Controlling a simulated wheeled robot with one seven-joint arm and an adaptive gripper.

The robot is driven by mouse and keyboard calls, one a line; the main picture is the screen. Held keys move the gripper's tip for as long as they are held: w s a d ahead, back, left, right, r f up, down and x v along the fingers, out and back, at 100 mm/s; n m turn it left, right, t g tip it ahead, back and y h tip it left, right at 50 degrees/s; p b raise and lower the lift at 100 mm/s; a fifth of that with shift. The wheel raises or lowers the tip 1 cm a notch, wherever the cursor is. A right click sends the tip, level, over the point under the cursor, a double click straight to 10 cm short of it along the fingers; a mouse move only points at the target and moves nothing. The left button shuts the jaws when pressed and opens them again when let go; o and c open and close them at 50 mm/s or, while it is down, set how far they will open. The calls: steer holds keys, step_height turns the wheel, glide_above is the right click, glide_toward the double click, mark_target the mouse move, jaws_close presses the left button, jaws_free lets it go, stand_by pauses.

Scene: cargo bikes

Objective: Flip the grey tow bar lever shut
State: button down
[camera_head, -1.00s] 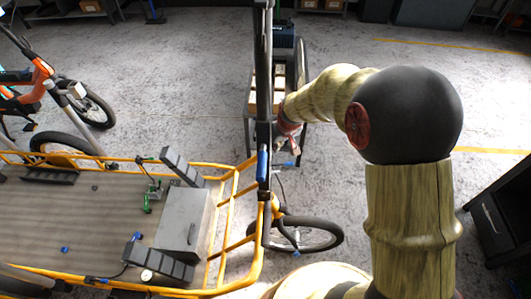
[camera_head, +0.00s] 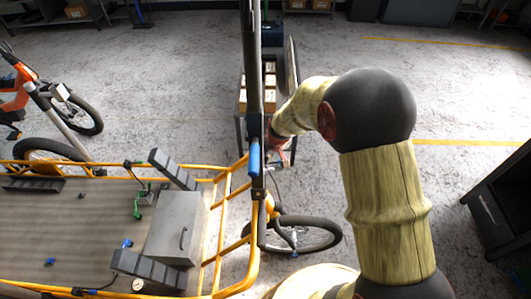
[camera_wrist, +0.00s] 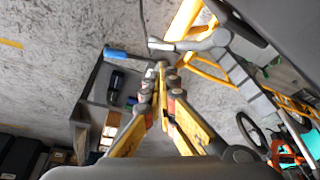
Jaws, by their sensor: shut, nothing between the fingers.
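My gripper (camera_wrist: 160,70) is shut and empty, its yellow-and-dark fingers together at the middle of the wrist view. Just beyond the fingertips lies a grey bar-like part with a pale rounded end (camera_wrist: 161,45), which looks like the tow bar lever. It sticks out sideways from a larger grey body (camera_wrist: 212,40) beside a yellow frame. I cannot tell whether the fingertips touch it. In the head view my gripper (camera_head: 277,143) is beside the dark upright post (camera_head: 254,75), partly hidden by it, and the lever cannot be made out there.
A yellow-framed cargo bed (camera_head: 100,225) with a grey box (camera_head: 174,228) fills the lower left. A blue grip (camera_head: 254,157) is on the post, and a wheel (camera_head: 305,235) stands below it. A dark cart (camera_head: 242,120) is behind. A dark cabinet (camera_head: 505,205) is at right. Open floor lies between.

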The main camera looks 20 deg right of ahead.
steer(key=shift+s+d+f, duration=0.1)
steer(key=shift+s+f, duration=0.1)
steer(key=shift+s, duration=0.25)
steer(key=shift+s+d+f+m+g+p, duration=0.25)
steer(key=shift+m+g+p, duration=0.35)
steer(key=shift+p, duration=1.1)
steer(key=m+p, duration=0.1)
steer(key=p, duration=0.1)
steer(key=s+m+p, duration=0.1)
steer(key=p, duration=0.1)
steer(key=shift+d+f+g, duration=0.1)
steer(key=shift+d+g, duration=0.25)
steer(key=shift+g, duration=0.05)
steer(key=shift+s+d+f+m+g+p, duration=0.15)
steer(key=shift+s+f+m+g+p, duration=0.2)
steer(key=shift+m+p, duration=0.35)
steer(key=shift+s+d+f+m+g+p, duration=0.15)
steer(key=shift+s+f+m+g+p, duration=0.1)
steer(key=shift+s+m+g+p, duration=0.4)
steer(key=shift+w+f, duration=0.1)
steer(key=shift+w, duration=0.05)
steer(key=shift+r, duration=0.2)
